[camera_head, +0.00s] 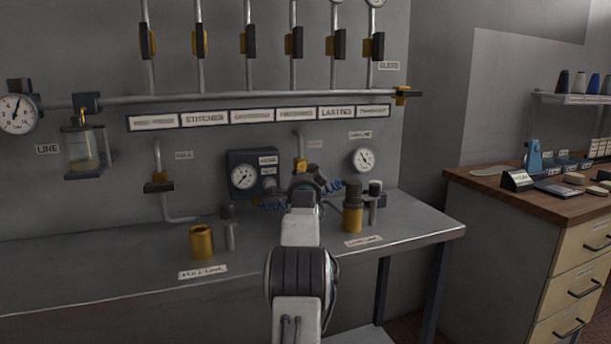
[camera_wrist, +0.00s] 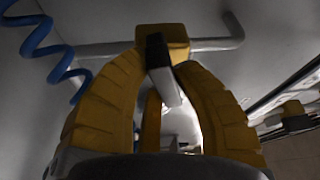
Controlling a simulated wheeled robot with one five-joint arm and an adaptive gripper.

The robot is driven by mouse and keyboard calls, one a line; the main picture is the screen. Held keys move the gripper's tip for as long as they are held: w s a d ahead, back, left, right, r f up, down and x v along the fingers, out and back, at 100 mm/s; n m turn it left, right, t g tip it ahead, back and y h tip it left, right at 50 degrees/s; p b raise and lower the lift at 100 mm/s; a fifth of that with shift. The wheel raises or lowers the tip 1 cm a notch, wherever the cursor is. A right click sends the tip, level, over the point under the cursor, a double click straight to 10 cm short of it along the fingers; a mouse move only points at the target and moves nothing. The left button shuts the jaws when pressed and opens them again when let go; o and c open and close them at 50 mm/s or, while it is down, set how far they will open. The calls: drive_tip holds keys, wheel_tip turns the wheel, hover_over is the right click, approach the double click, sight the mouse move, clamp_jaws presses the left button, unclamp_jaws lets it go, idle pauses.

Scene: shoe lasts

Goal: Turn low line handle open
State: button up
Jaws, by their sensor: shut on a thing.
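The low line valve has a yellow body (camera_head: 300,165) on a grey pipe, just above my gripper in the head view. Its body also shows at the top of the wrist view (camera_wrist: 176,36).
A regulator panel with a gauge (camera_head: 243,176) is close left of my gripper; a second gauge (camera_head: 365,159) is to its right. A blue coiled hose (camera_wrist: 45,45) runs beside it. Brass cylinders (camera_head: 203,242) and (camera_head: 352,212) stand on the grey bench (camera_head: 120,278).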

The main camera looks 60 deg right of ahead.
clamp_jaws()
drive_tip(key=shift+f+b, duration=0.2)
drive_tip(key=shift+b, duration=0.45)
drive_tip(key=shift+r+n+h+b, duration=0.2)
drive_tip(key=shift+n+h+b, duration=0.1)
drive_tip(key=shift+n+b, duration=0.4)
drive_tip(key=o, duration=0.9)
unclamp_jaws()
drive_tip(key=shift+o, duration=0.2)
drive_tip(key=shift+a, duration=0.15)
drive_tip(key=v, duration=1.1)
drive_tip(key=shift+s+a, duration=0.25)
drive_tip(key=shift+c, duration=0.2)
